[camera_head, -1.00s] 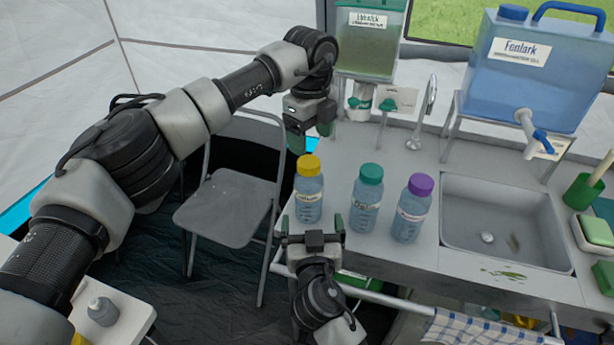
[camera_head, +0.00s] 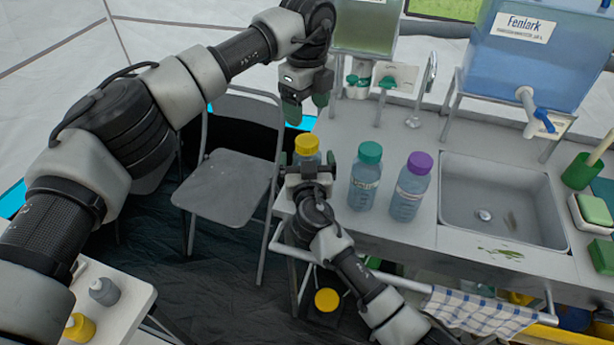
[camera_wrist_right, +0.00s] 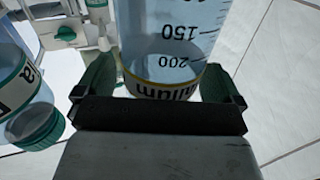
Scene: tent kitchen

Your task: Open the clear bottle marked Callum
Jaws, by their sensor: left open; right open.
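A clear bottle with a yellow cap (camera_head: 307,146) stands upright at the left end of the counter. In the right wrist view its body (camera_wrist_right: 170,40) fills the top middle, with a label ending in "llum" and a scale, shown upside down. My right gripper (camera_head: 307,168) is open in front of this bottle, hiding most of its body. In the right wrist view the open fingers (camera_wrist_right: 157,82) are on both sides of the bottle; contact cannot be told. My left gripper (camera_head: 306,106) is open, pointing down, just above and behind the yellow cap.
A green-capped bottle (camera_head: 365,178) and a purple-capped bottle (camera_head: 410,190) stand to the right, before the sink (camera_head: 500,205). Water tanks (camera_head: 525,50) stand behind. A folding chair (camera_head: 228,175) is at left. A side table at lower left holds a grey bottle (camera_head: 104,291).

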